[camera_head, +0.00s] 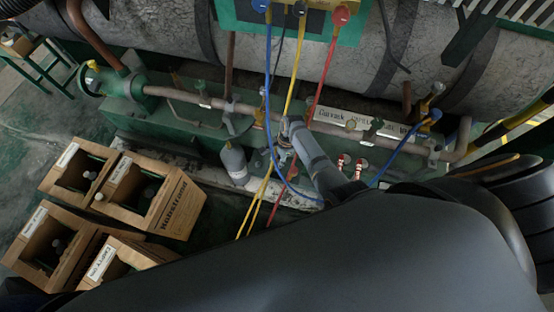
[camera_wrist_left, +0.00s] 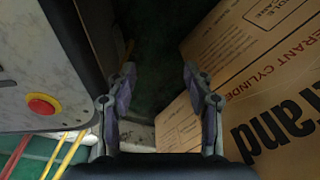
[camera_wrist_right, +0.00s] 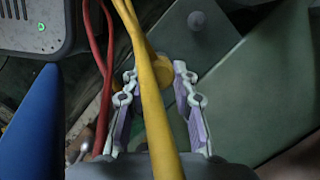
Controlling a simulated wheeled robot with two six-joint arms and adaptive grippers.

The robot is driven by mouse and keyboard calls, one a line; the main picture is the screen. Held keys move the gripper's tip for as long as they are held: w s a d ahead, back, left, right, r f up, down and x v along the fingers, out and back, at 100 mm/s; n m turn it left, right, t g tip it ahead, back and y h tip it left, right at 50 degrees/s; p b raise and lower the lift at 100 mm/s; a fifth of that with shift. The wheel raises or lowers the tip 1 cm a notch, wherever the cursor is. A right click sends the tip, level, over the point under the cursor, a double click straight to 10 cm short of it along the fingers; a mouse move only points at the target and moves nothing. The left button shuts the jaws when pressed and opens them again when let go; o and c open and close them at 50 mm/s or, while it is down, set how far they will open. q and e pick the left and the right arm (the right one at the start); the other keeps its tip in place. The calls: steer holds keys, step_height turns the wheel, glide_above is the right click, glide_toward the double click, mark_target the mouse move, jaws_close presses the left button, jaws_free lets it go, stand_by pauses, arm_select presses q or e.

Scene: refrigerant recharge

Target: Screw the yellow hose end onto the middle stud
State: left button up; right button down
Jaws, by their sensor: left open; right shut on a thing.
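The yellow hose (camera_head: 296,66) hangs from the manifold at the top of the head view, between a blue and a red hose. My right gripper (camera_head: 285,141) is at the machine's front, over the hoses. In the right wrist view the yellow hose (camera_wrist_right: 150,95) runs between the fingers of my right gripper (camera_wrist_right: 156,75), which is shut on its yellow end (camera_wrist_right: 160,73). I cannot pick out the middle stud. My left gripper (camera_wrist_left: 159,82) is open and empty in the left wrist view, beside a cardboard box (camera_wrist_left: 270,90); I cannot make it out in the head view.
Open boxes, one marked Kobstrand (camera_head: 175,205), stand at the lower left. A large grey tank (camera_head: 150,35) and a pipe (camera_head: 185,96) span the back. A red button (camera_wrist_left: 41,104) on a grey housing shows in the left wrist view. The red hose (camera_wrist_right: 103,75) hangs near my right gripper.

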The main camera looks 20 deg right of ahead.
step_height(320, 180, down, 2)
steer(key=shift+f+b, duration=0.15)
steer(key=shift+b, duration=0.65)
steer(key=shift+r+p, duration=0.3)
steer(key=shift+r, duration=0.05)
steer(key=shift+p, duration=0.35)
arm_select(q)
steer(key=shift+w+f, duration=0.4)
steer(key=shift+w, duration=0.1)
steer(key=shift+w+r, duration=0.1)
steer(key=shift+w+r, duration=0.15)
steer(key=shift+w, duration=0.3)
